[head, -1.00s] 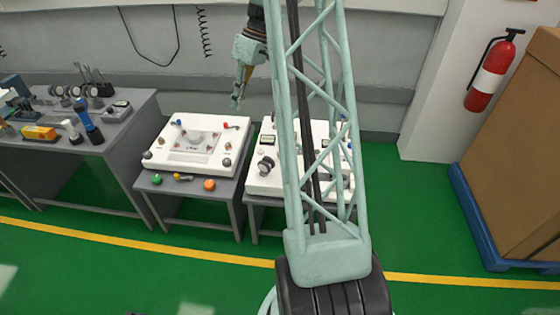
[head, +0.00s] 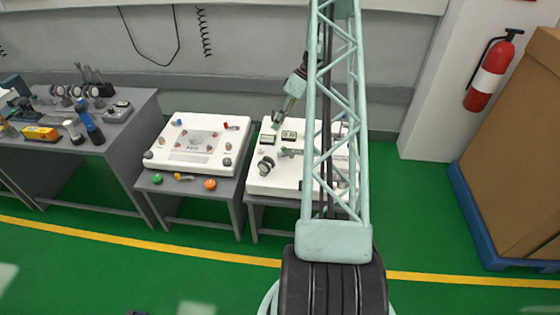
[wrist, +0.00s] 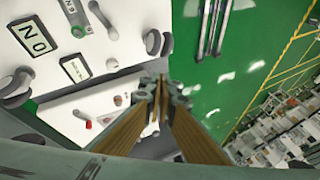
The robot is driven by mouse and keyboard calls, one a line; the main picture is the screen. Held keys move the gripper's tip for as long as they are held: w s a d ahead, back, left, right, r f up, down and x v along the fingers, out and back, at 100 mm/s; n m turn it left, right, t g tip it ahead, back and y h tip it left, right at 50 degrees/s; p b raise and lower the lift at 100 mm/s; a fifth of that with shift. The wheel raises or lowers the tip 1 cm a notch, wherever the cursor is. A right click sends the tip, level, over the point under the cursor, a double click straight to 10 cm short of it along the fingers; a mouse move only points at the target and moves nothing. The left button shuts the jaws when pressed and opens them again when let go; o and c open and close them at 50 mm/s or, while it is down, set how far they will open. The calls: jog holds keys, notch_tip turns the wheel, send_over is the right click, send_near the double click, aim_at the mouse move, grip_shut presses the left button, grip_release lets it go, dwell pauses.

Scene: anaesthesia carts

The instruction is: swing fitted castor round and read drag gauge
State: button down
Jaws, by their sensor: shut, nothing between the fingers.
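The right-hand white fixture board (head: 270,184) carries a dark castor-like wheel (head: 265,165) near its left edge. My gripper (head: 276,125) is above the board's back left corner, pointing down, apart from the wheel. In the wrist view its tan fingers (wrist: 160,88) are shut with nothing between them. That view also shows a white surface with a framed panel (wrist: 33,36) and a smaller label (wrist: 75,68). My mast hides the board's right part.
A second white board (head: 210,163) stands to the left, with a green ball (head: 157,179) and an orange ball (head: 210,184) in front. A grey bench (head: 118,150) with tools is farther left. A cardboard box (head: 515,150) stands right.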

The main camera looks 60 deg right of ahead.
jog(key=s+d+f+t, duration=0.1)
jog(key=s+d+f, duration=0.5)
jog(key=f, duration=0.5)
jog(key=shift+s+p, duration=0.4)
jog(key=shift+s, duration=0.05)
jog(key=x, duration=0.9)
jog(key=shift+w+a+f, duration=0.15)
jog(key=shift+w+a, duration=0.1)
jog(key=shift+a+f, duration=0.1)
jog(key=shift+a, duration=1.9)
jog(key=shift+s+m+b, duration=0.15)
jog(key=shift+m+b, duration=0.15)
